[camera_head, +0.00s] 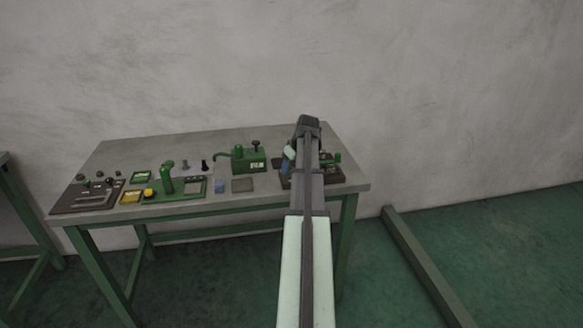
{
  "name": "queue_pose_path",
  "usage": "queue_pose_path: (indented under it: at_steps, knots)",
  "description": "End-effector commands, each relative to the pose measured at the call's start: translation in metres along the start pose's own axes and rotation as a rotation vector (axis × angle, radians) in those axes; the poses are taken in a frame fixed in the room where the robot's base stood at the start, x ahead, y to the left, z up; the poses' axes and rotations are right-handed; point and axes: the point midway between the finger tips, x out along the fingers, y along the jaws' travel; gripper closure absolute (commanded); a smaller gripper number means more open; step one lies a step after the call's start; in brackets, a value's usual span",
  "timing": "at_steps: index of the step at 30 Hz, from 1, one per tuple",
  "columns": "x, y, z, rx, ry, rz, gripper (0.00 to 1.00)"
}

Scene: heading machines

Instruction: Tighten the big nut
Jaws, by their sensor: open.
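My arm reaches from the bottom of the view to the right end of the table. It hides much of the dark machine (332,178) with green parts that stands there. My gripper (286,167) shows only in small part, just left of the arm and low over this machine. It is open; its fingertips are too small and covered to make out. I cannot pick out the big nut; it may be hidden behind my arm or too small to see.
The grey table (350,170) also bears a green box-shaped machine (249,161), a green hand press (168,180), a yellow box (131,197), a blue block (220,187), a dark flat plate (243,185) and a dark panel (72,200). A wall stands behind.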

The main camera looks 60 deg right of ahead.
Motion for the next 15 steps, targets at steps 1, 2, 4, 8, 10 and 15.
queue_pose_path:
  at_steps: [1, 2, 4, 8, 10, 15]
  knots:
    - [0.0029, 0.0001, 0.0000, 0.000, 0.000, 0.000, 0.47]
    - [0.0040, 0.0000, 0.0001, 0.000, -0.001, 0.000, 0.47]
    - [0.0057, 0.0000, 0.0003, 0.000, -0.001, 0.000, 0.47]
    - [0.0064, 0.0000, 0.0003, 0.000, -0.001, 0.000, 0.47]
    - [0.0063, 0.0000, 0.0003, 0.000, -0.001, 0.000, 0.47]
    - [0.0061, 0.0000, 0.0003, 0.000, -0.001, 0.000, 0.56]
